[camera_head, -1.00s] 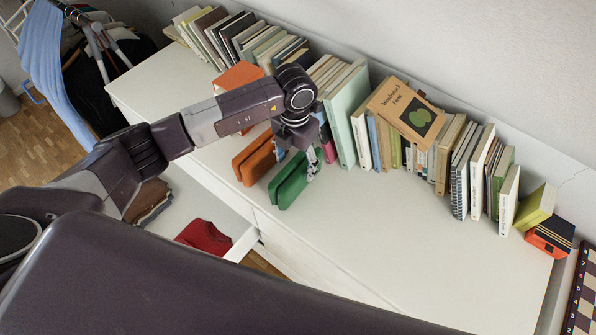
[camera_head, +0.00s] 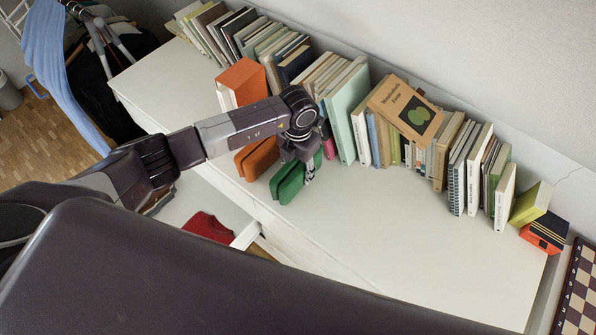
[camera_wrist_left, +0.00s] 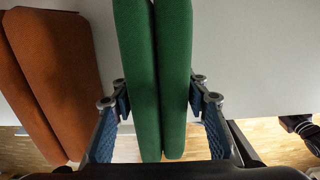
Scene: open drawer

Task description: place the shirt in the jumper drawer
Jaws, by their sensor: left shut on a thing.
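A green folded shirt (camera_head: 288,184) is near the front edge of the white dresser top, in front of the book row. My left gripper (camera_head: 309,174) is shut on it. In the left wrist view the green shirt (camera_wrist_left: 155,75) stands on edge between the two blue-padded fingers of my left gripper (camera_wrist_left: 160,103). I cannot tell whether it touches the dresser top. An open drawer (camera_head: 245,237) below the dresser's front holds a red folded garment (camera_head: 208,226); my arm and body hide much of it. My right gripper is not in view.
An orange folded garment (camera_head: 257,158) is close beside the green one. Many books (camera_head: 345,110) line the wall behind the gripper. The dresser top (camera_head: 420,245) is clear to the right. A chessboard (camera_head: 580,290) is at far right, a clothes rack (camera_head: 85,25) at upper left.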

